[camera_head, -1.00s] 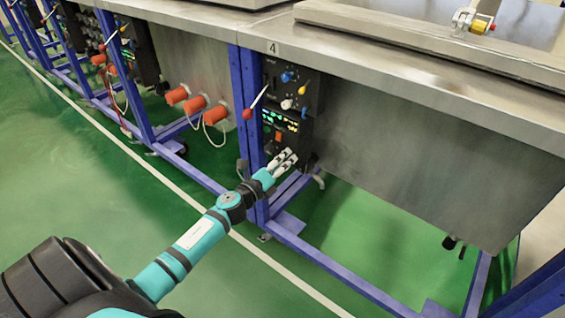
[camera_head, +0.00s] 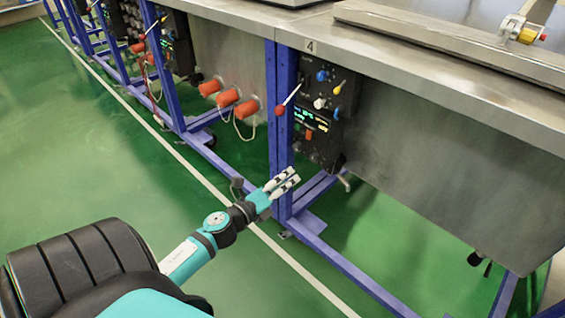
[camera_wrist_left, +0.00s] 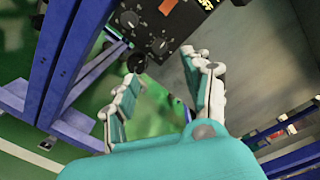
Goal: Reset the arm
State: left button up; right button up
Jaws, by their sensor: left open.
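My left gripper (camera_head: 281,183) is open and empty in the head view. It is in front of the blue frame post, below and left of the black control panel (camera_head: 318,112) under the number 4 label. In the left wrist view my left gripper (camera_wrist_left: 165,90) shows its two white and teal fingers spread apart, with nothing between them. The panel's lower part (camera_wrist_left: 165,25) lies beyond the fingers at the top of that view. My right gripper is not in view.
A steel tank (camera_head: 430,160) hangs under the metal worktop (camera_head: 400,65) on the right. A red-knobbed lever (camera_head: 290,97) sticks out by the panel. Orange plugs (camera_head: 228,98) are on the left tank. Blue posts (camera_head: 285,120) stand close to my gripper. Green floor (camera_head: 120,170) is free at left.

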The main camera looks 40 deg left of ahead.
pick_arm(q)
jog(key=shift+s, duration=0.3)
dwell(0.4)
